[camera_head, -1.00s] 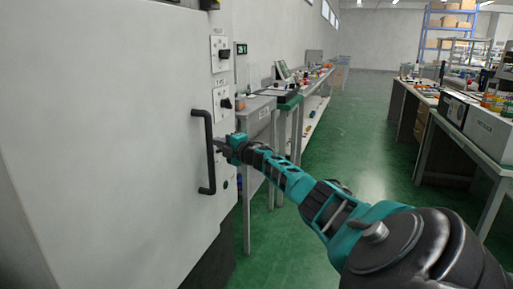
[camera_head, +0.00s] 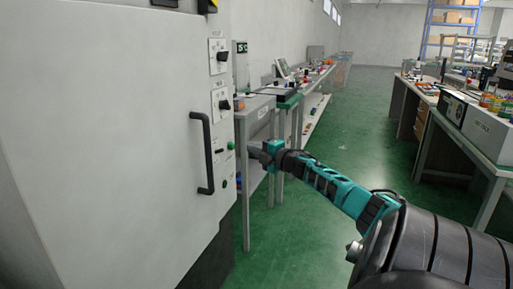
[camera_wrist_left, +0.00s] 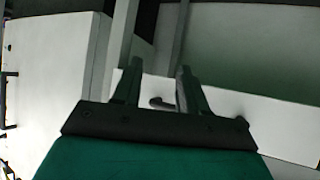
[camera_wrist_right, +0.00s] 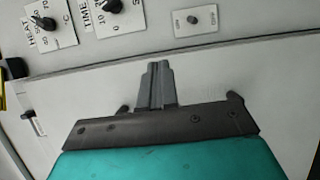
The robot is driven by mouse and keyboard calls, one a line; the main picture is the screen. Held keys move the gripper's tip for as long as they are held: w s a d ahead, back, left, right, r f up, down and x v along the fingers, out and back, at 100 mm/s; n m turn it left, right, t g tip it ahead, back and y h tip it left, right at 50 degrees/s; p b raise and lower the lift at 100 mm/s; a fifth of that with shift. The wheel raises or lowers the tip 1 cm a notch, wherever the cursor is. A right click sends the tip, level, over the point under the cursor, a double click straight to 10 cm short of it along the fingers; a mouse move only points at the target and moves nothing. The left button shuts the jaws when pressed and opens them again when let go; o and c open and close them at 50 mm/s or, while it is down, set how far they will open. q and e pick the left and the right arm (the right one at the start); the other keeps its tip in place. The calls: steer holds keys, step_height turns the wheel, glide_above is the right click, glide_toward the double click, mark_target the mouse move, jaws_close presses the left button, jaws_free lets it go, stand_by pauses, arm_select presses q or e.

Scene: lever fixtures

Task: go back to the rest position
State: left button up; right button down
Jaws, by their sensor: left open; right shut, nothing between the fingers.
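My right gripper (camera_head: 252,151) is at the end of the teal and black arm, to the right of the cabinet's control panel and apart from it in the head view. Its fingers are shut with nothing between them in the right wrist view (camera_wrist_right: 158,85). My left gripper is outside the head view. In the left wrist view its fingers (camera_wrist_left: 158,88) are apart and empty. The white cabinet (camera_head: 110,130) has a black vertical handle (camera_head: 203,153) and a panel with two dark knobs (camera_head: 223,104) and a green button (camera_head: 230,145).
A long workbench (camera_head: 290,101) with small items runs along the wall behind the panel. Tables with boxes (camera_head: 490,130) stand on the right. The green floor (camera_head: 350,130) between them is clear. Shelves (camera_head: 450,25) stand at the back.

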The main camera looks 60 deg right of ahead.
steer(key=shift+s+d, duration=0.1)
steer(key=shift+s, duration=0.25)
